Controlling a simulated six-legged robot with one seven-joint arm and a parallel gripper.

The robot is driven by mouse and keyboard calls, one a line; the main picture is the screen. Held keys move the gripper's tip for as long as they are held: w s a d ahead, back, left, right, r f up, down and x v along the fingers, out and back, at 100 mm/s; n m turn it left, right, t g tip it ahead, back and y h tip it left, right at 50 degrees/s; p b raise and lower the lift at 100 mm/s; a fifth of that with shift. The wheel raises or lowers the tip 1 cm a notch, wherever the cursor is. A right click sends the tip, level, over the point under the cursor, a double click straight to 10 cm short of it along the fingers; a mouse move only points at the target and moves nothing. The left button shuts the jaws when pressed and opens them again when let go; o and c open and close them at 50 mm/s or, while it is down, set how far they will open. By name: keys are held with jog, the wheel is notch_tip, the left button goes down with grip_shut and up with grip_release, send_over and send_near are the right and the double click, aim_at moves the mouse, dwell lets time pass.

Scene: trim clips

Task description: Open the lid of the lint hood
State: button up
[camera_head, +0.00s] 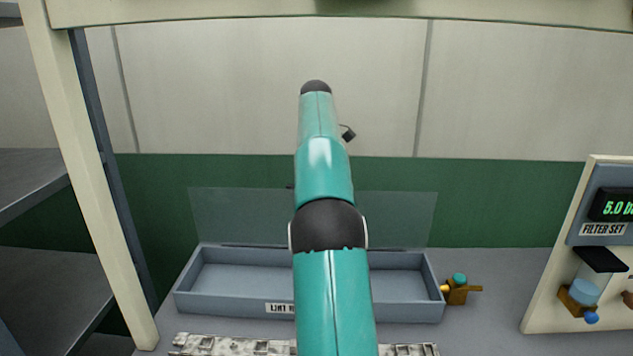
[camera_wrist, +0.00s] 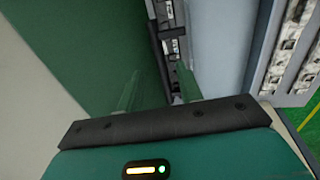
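The lint hood (camera_head: 405,307) is a long, shallow blue-grey box on the counter, its front label partly hidden by my arm. Its clear lid (camera_head: 398,218) stands raised along the back edge, and the box's inside shows open to both sides of my arm. My arm covers the middle of the hood and lid. My gripper is hidden behind the arm in the head view. In the wrist view, two translucent green fingers of my gripper (camera_wrist: 158,88) stand apart, with nothing seen held between them.
A speckled strip (camera_head: 410,349) lies in front of the hood. A brass fitting with a teal knob (camera_head: 458,291) is at its right. A filter panel (camera_head: 552,302) stands far right, and a cream post (camera_head: 92,170) with shelves is at left. A green-and-cream wall (camera_head: 500,200) is behind.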

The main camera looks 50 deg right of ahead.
jog(key=r, duration=0.2)
jog(key=shift+s+a+r, duration=0.15)
jog(key=shift+a+r, duration=0.05)
jog(key=shift+r, duration=0.2)
jog(key=shift+s, duration=0.1)
dwell(0.3)
